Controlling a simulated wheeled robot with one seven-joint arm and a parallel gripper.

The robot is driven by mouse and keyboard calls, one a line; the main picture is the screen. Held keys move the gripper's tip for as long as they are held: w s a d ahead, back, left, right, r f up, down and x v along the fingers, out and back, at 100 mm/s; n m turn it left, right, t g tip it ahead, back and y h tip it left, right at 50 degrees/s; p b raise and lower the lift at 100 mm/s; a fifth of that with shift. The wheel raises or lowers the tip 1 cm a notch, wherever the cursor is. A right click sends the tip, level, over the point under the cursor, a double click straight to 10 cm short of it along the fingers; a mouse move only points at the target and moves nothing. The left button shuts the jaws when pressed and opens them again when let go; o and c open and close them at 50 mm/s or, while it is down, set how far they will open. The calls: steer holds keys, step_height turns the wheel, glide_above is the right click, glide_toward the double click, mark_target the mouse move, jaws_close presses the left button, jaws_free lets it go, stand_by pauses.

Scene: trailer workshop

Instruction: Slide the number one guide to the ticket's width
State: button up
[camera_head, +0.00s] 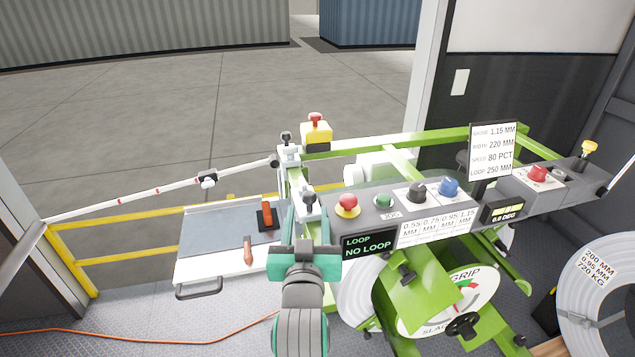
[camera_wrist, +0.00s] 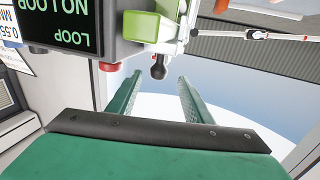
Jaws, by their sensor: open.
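The ticket (camera_head: 492,150) is a white card on a dark plate, reading gauge 1.15 mm, width 220 mm, speed 80 pct, loop 250 mm. Two pale guide blocks with dark knobs sit at the left end of the green machine: a far one (camera_head: 289,152) and a near one (camera_head: 309,205). I cannot read which is number one. My gripper (camera_head: 308,213) is open, its green fingers reaching toward the near guide. In the wrist view a dark knob (camera_wrist: 158,70) shows between the fingertips (camera_wrist: 160,80), with nothing gripped. Whether the fingers touch it I cannot tell.
A loop display (camera_head: 369,245) reading "NO LOOP" stands close right of my gripper; it also fills the wrist view's upper left (camera_wrist: 62,22). A red button (camera_head: 347,203) is nearby. A grey-white table (camera_head: 215,265) with orange-handled tools lies left. A green rail (camera_head: 400,137) runs behind.

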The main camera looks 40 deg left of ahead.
steer(key=x, duration=1)
steer(key=shift+w+a, duration=0.1)
steer(key=shift+w, duration=0.3)
steer(key=shift+c, duration=0.7)
